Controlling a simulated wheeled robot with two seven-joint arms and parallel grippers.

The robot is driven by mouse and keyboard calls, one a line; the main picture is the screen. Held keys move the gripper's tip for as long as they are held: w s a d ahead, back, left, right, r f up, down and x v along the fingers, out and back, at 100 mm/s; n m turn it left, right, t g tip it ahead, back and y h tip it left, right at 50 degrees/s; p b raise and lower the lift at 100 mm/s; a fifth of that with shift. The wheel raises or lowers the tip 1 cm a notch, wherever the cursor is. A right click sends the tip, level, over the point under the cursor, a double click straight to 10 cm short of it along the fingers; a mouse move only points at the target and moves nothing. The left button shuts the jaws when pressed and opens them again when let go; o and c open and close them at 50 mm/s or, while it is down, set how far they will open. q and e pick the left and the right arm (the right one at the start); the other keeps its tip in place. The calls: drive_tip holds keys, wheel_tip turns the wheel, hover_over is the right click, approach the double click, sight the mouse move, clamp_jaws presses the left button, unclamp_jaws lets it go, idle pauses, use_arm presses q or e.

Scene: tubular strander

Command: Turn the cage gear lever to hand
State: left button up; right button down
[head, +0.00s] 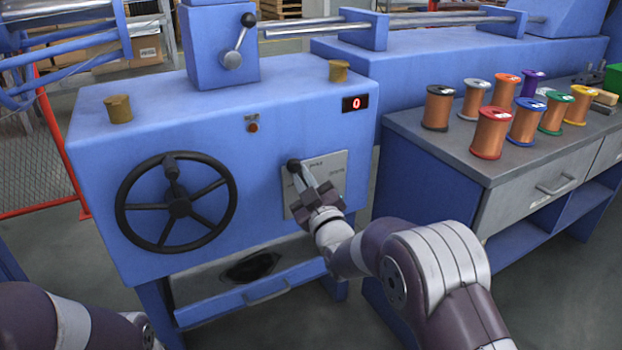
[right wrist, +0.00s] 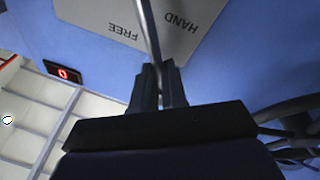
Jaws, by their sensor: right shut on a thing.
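The cage gear lever has a black knob (head: 294,166) and a thin metal rod. It stands in front of a grey label plate (head: 338,165) on the blue machine's front, and its knob end is at the plate's upper left. My right gripper (head: 311,190) is shut on the lever's rod below the knob. In the right wrist view the rod (right wrist: 150,35) runs between the fingers (right wrist: 158,84), and the plate (right wrist: 172,12) shows the words FREE and HAND upside down. The lever's pivot is hidden behind my gripper in the head view. My left gripper is out of view.
A black handwheel (head: 179,206) is left of the plate. A second lever (head: 240,42) is on the upper housing. A red display (head: 355,104) reads 0. Several wire spools (head: 491,132) stand on the bench at right.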

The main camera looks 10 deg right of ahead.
drive_tip(key=shift+s+a+f+n, duration=0.15)
drive_tip(key=shift+a+f+n, duration=0.2)
drive_tip(key=shift+n, duration=0.25)
drive_tip(key=shift+y, duration=0.3)
drive_tip(key=c, duration=1.2)
unclamp_jaws()
drive_tip(key=shift+o, duration=0.2)
drive_tip(key=p+v, duration=0.4)
drive_tip(key=v, duration=0.8)
drive_tip(key=shift+s+p, duration=0.35)
drive_tip(key=shift+p, duration=0.05)
